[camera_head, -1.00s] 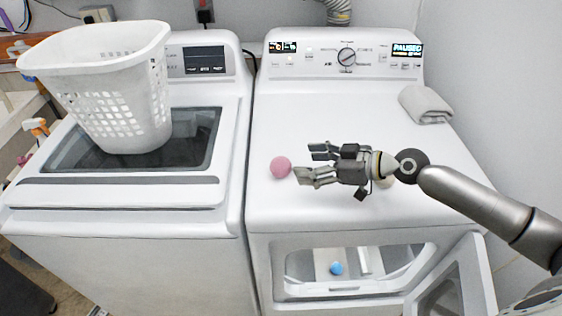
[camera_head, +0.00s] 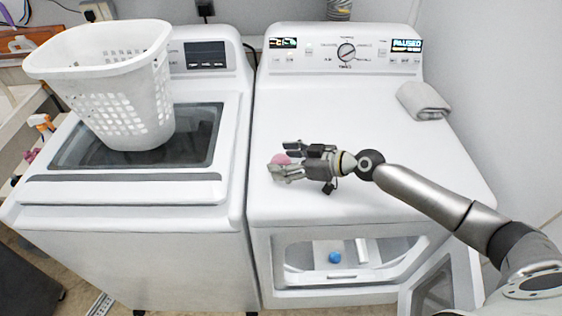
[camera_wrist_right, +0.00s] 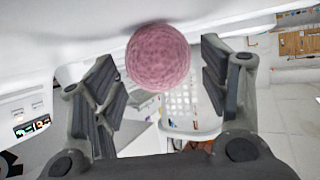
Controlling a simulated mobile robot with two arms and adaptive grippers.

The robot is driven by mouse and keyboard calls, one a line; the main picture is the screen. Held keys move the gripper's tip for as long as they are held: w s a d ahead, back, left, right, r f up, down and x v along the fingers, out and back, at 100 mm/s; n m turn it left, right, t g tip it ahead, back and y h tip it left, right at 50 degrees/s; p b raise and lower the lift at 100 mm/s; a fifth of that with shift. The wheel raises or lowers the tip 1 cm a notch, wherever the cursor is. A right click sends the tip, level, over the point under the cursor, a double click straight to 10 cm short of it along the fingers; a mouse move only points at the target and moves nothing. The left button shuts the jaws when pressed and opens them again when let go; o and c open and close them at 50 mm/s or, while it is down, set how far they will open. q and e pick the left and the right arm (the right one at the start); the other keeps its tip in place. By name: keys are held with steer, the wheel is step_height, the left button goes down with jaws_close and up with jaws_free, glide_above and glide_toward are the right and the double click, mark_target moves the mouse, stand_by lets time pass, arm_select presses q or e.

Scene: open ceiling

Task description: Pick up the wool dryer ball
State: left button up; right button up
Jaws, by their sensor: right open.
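The pink wool dryer ball (camera_head: 280,159) sits on the dryer's white top near its left edge. In the right wrist view the ball (camera_wrist_right: 158,57) shows as a fuzzy round ball between the fingers, toward their tips. My right gripper (camera_head: 279,160) is open around the ball, with a finger on either side. Gaps show between the ball and both fingers in the wrist view. The gripper hides part of the ball in the head view. My left gripper is not in view.
A white laundry basket (camera_head: 108,75) stands on the washer (camera_head: 120,190) at left. A folded grey towel (camera_head: 424,100) lies at the dryer top's back right. A blue ball (camera_head: 334,257) is inside the open dryer (camera_head: 350,283) below.

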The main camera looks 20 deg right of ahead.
steer(key=c, duration=0.9)
steer(key=shift+r, duration=0.15)
